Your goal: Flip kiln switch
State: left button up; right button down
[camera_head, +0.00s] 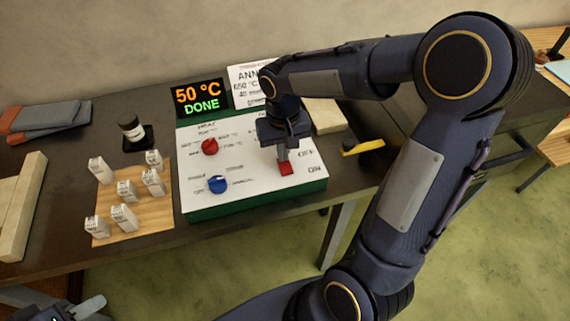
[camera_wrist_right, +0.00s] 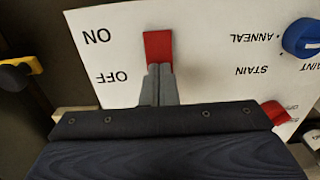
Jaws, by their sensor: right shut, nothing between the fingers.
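The kiln control box (camera_head: 240,198) has a white top and green sides and stands on the dark table. Its red switch (camera_head: 286,169) is at the right part of the panel, by ON and OFF labels. The switch (camera_wrist_right: 157,47) also shows in the right wrist view, closest to the ON label. My right gripper (camera_head: 283,157) is shut and empty, fingers pointing down at the switch; its fingertips (camera_wrist_right: 158,70) overlap the switch's edge, and I cannot tell if they touch. My left gripper (camera_head: 88,308) shows only partly at the bottom left; its opening is unclear.
The panel has a red knob (camera_head: 210,146) and a blue knob (camera_head: 218,184). A display (camera_head: 201,97) reads 50 °C DONE. A wooden board (camera_head: 133,222) with several small white labelled blocks is left of the box. A yellow-handled tool (camera_head: 362,147) lies right.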

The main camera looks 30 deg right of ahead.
jog(key=shift+f, duration=0.3)
jog(key=shift+r, duration=0.1)
jog(key=shift+r+p, duration=2.75)
jog(key=shift+r, duration=0.75)
jog(key=shift+s, duration=0.1)
jog(key=s+a+r+t+y, duration=0.2)
jog(key=s, duration=0.6)
jog(key=s+a+r+n+t+y, duration=0.1)
jog(key=s+a+r+t, duration=0.1)
jog(key=s, duration=0.6)
jog(key=shift+s+r+t+y, duration=0.4)
jog(key=shift+r+t, duration=0.1)
jog(key=shift+t, duration=0.3)
